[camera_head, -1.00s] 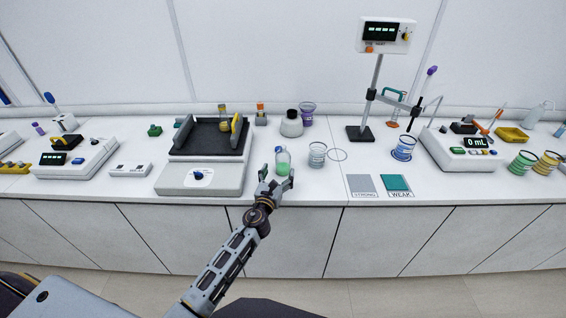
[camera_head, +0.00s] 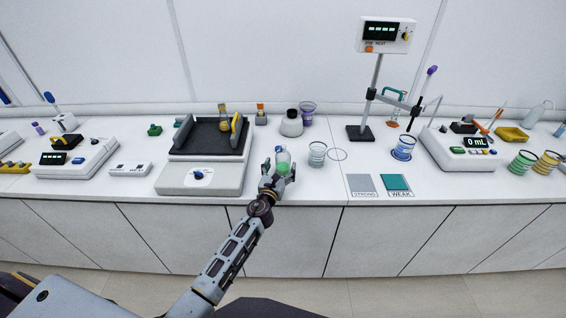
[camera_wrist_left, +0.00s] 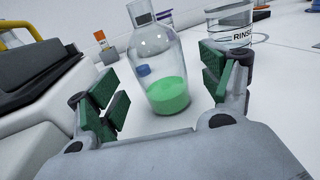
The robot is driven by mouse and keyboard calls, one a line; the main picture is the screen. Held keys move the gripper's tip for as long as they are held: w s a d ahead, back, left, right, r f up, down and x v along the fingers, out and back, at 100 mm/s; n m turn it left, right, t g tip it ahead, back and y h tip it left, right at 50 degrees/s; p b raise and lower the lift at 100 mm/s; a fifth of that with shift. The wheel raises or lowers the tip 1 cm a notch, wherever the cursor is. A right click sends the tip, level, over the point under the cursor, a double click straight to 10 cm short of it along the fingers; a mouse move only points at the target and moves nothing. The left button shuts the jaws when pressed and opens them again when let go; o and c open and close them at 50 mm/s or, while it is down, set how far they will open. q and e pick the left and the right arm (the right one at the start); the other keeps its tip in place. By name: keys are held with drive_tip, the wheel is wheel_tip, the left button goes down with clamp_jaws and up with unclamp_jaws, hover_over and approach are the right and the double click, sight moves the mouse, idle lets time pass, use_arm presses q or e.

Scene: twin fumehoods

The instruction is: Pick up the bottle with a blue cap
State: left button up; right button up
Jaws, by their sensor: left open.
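A clear bottle (camera_head: 284,158) with green contents stands upright near the front of the white counter, with a small blue spot near its top. In the left wrist view the bottle (camera_wrist_left: 163,62) is large and central; its top is cut off by the frame edge, and a small blue shape shows through the glass. My left gripper (camera_head: 279,171) is open at the bottle. In the left wrist view, the green-padded fingers of the gripper (camera_wrist_left: 160,88) stand on either side of the bottle, with gaps visible on both sides. My right gripper is out of view.
A balance-like device with a black tray (camera_head: 200,178) stands close to the left. A clear ringed beaker (camera_head: 317,154) stands just right, marked RINSE in the wrist view. A stoppered flask (camera_head: 291,124) is behind. Strong and weak pads (camera_head: 361,184) lie to the right.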

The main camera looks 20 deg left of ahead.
sight(283, 146)
use_arm(q)
drive_tip(key=shift+w+a, duration=0.1)
drive_tip(key=shift+w, duration=2)
drive_tip(key=c, duration=1.3)
drive_tip(key=shift+o, duration=0.2)
drive_tip(key=shift+r, duration=0.2)
drive_tip(key=shift+r+p, duration=1.85)
drive_tip(key=shift+r, duration=0.75)
drive_tip(key=shift+r+p, duration=1)
drive_tip(key=shift+r, duration=1.25)
